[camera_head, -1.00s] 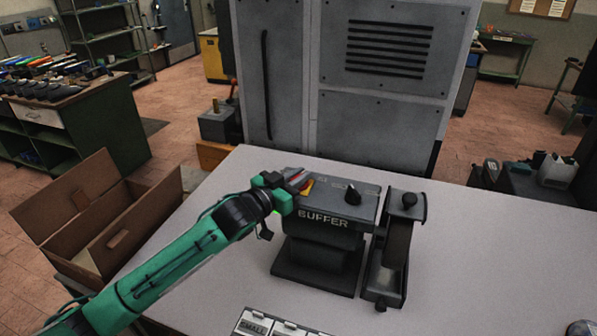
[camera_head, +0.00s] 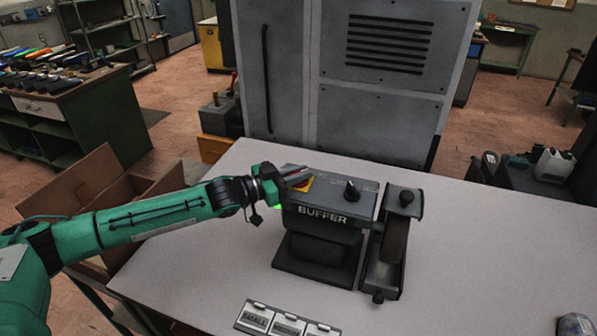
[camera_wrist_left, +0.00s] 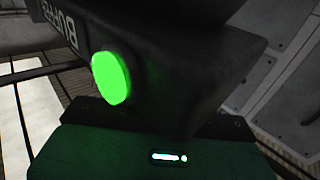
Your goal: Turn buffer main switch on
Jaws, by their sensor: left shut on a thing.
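The dark grey buffer (camera_head: 322,238) stands on the light table, its name on the front. A yellow plate with a red part, the main switch (camera_head: 303,186), sits at the left end of its top, mostly covered by my gripper. My left gripper (camera_head: 297,177) comes in from the left and is shut on the switch; the fingertips partly hide the hold. A lit green button (camera_wrist_left: 111,78) shows on the buffer's side in the left wrist view, close to the wrist. My right gripper is not in view.
A black knob (camera_head: 352,190) stands on the buffer's top, right of my gripper. A dark roller unit (camera_head: 381,277) adjoins the buffer's right side. Labelled light boxes (camera_head: 257,318) lie in front. A grey cabinet (camera_head: 383,95) rises behind. The table's right part is mostly clear.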

